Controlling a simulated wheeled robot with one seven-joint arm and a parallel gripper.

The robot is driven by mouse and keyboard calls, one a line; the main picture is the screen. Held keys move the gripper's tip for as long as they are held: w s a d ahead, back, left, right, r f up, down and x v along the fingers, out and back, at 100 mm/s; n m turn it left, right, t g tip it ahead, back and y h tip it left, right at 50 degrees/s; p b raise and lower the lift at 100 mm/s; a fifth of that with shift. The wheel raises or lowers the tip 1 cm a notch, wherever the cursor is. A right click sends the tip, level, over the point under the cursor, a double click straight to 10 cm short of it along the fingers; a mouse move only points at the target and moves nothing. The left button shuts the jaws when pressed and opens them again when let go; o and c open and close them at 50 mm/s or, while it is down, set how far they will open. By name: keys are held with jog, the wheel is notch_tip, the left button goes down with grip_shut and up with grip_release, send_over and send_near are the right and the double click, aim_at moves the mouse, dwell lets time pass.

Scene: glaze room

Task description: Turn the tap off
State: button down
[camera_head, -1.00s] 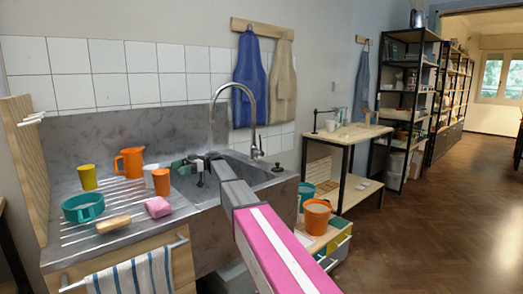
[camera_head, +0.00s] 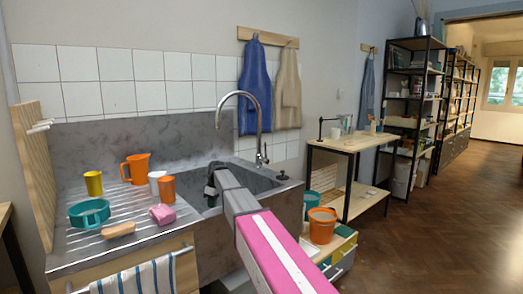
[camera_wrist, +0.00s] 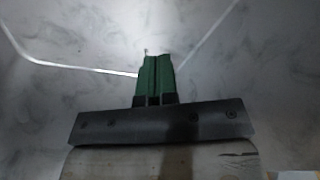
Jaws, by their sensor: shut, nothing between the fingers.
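The tap (camera_head: 258,113) is a tall chrome gooseneck at the back of the sink, right of centre in the head view. Its spout curves left over the basin, and a small lever (camera_head: 263,157) sits low on its right side. I cannot tell from here whether water runs. My gripper (camera_head: 211,194) is low over the basin, left of the tap's post and apart from it. In the wrist view its green fingers (camera_wrist: 157,60) are together with nothing between them, facing grey mottled surfaces. The tap is not in the wrist view.
The grey sink (camera_head: 240,188) has a ribbed drainboard on its left. There stand an orange jug (camera_head: 136,168), cups, a teal bowl (camera_head: 89,212), a pink sponge (camera_head: 162,214) and a wooden-backed brush (camera_head: 118,230). An orange bucket (camera_head: 322,226) stands right of the sink.

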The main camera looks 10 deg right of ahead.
jog(key=w+d+r+m+t+h, duration=0.1)
jog(key=d+r+m+t+h, duration=0.4)
jog(key=d+h, duration=0.65)
jog(key=d+r+n+t+h, duration=0.1)
jog(key=d+r+t+h, duration=0.15)
jog(key=r, duration=0.55)
jog(key=d+r+t+h, duration=0.1)
jog(key=r+t+h, duration=0.25)
jog(key=r, duration=0.45)
jog(key=x, duration=1.4)
jog(key=shift+r+t, duration=0.3)
